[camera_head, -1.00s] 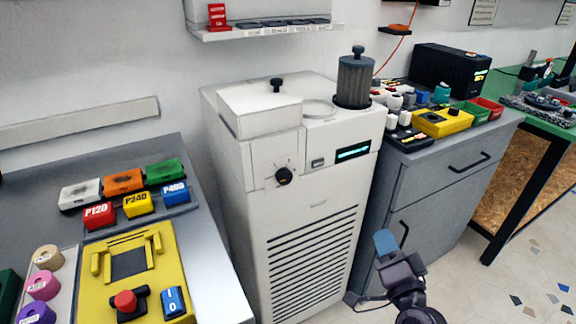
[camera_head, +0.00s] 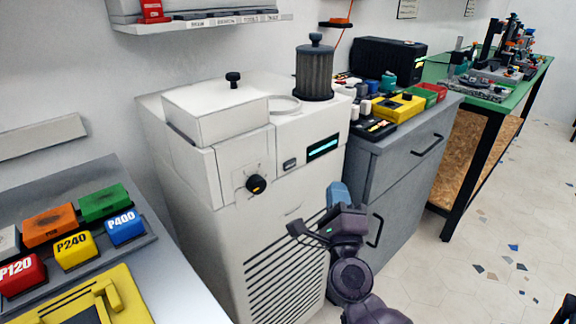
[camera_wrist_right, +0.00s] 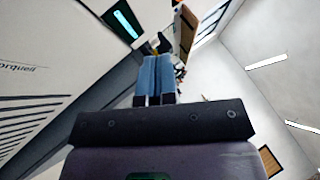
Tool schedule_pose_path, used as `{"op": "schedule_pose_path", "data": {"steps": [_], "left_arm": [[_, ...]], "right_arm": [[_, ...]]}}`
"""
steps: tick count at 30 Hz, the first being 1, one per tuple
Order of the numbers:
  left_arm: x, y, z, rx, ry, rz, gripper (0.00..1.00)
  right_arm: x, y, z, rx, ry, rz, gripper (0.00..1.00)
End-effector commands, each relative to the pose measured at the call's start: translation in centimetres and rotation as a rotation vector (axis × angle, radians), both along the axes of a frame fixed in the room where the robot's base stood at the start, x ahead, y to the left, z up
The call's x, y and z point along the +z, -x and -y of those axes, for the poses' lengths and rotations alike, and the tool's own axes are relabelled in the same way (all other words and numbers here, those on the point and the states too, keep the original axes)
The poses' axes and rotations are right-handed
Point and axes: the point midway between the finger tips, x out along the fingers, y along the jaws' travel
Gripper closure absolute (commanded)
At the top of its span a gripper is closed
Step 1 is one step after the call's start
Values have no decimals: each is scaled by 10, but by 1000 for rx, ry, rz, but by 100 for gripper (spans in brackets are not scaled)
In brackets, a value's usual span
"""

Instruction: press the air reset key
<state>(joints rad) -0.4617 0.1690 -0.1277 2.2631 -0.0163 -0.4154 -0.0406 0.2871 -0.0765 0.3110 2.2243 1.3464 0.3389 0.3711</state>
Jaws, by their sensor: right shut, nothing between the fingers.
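The white cabinet machine (camera_head: 215,210) stands in the middle of the head view. Its upper front carries a black knob (camera_head: 256,184), a small dark key (camera_head: 290,165) and a lit cyan display (camera_head: 323,147). I cannot read any label on the key. My right gripper (camera_head: 338,193) has blue fingertips, shut and empty, near the machine's right front edge, below the display and apart from the key. In the right wrist view the shut fingertips (camera_wrist_right: 155,75) point up the picture, with the display (camera_wrist_right: 125,20) beyond them to the upper left. My left gripper is out of view.
A grey filter canister (camera_head: 314,70) and a lidded box (camera_head: 215,110) sit on top of the machine. A grey cabinet (camera_head: 405,150) with small items stands to the right. Coloured grit blocks (camera_head: 75,248) lie on the left bench.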

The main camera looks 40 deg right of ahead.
Motion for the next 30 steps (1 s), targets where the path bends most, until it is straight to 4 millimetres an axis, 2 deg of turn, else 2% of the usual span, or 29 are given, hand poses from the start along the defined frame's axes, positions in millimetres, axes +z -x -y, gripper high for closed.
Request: {"op": "schedule_pose_path", "data": {"steps": [7, 21, 30], "left_arm": [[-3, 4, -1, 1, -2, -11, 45], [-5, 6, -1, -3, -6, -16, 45], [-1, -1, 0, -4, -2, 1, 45]], "right_arm": [[-1, -11, -1, 2, 1, -1, 100], [-1, -65, -5, 1, 2, -2, 100], [0, -85, -7, 0, 2, -1, 100]]}}
